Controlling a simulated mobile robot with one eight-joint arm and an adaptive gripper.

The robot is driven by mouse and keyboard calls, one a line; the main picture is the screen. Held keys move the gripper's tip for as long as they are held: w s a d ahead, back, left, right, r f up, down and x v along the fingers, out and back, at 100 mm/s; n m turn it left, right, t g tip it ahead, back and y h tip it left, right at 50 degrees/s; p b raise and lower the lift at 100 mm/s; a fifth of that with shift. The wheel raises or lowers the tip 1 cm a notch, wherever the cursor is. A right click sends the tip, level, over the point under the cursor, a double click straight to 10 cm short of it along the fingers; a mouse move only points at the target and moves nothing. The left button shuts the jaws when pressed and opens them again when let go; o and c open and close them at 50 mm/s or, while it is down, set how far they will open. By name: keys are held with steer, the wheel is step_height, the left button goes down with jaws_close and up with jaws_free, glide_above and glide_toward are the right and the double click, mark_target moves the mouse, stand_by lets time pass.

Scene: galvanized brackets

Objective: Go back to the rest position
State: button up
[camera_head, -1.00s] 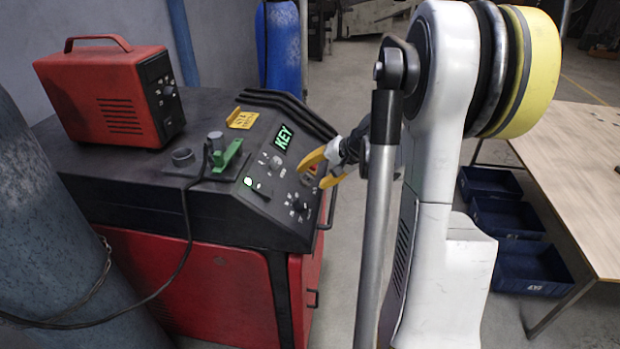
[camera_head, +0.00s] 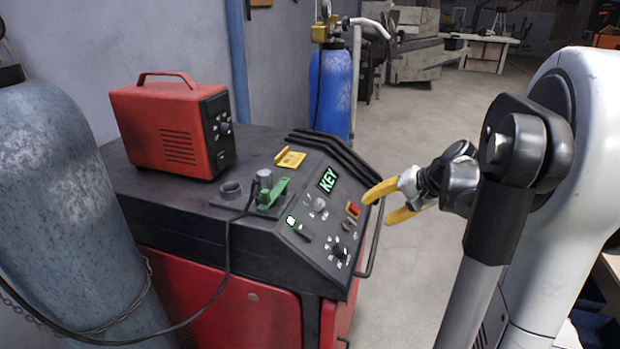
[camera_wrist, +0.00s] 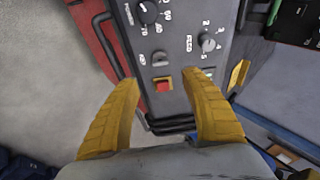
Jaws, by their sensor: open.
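My gripper (camera_head: 392,202) has yellow fingers and is open and empty. In the head view it is at the right edge of the black sloped control panel (camera_head: 345,222), close to the red switch (camera_head: 353,209). In the wrist view the fingers of my gripper (camera_wrist: 163,92) are spread wide, with the red switch (camera_wrist: 164,84) seen between them. I cannot tell whether a fingertip touches the panel.
A red portable unit (camera_head: 175,125) sits on top of the machine. A grey cylinder (camera_head: 65,190) stands at left, a blue one (camera_head: 334,90) behind. A handle bar (camera_head: 374,240) runs along the machine's right side. Open floor (camera_head: 425,150) lies right of the machine.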

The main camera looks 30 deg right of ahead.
steer(key=shift+a, duration=0.15)
steer(key=s+a+r+n+g, duration=0.15)
steer(key=a+n, duration=0.25)
steer(key=a, duration=1.2)
steer(key=s+a+n+h, duration=0.1)
steer(key=s+a+n, duration=0.2)
steer(key=s+a, duration=0.2)
steer(key=s+a+f+n+h, duration=0.1)
steer(key=s+a+n, duration=0.2)
steer(key=a, duration=0.7)
steer(key=shift+s+a+f+n+t, duration=0.15)
steer(key=shift+s+n+t, duration=0.3)
steer(key=shift+s, duration=0.65)
steer(key=shift+c, duration=0.4)
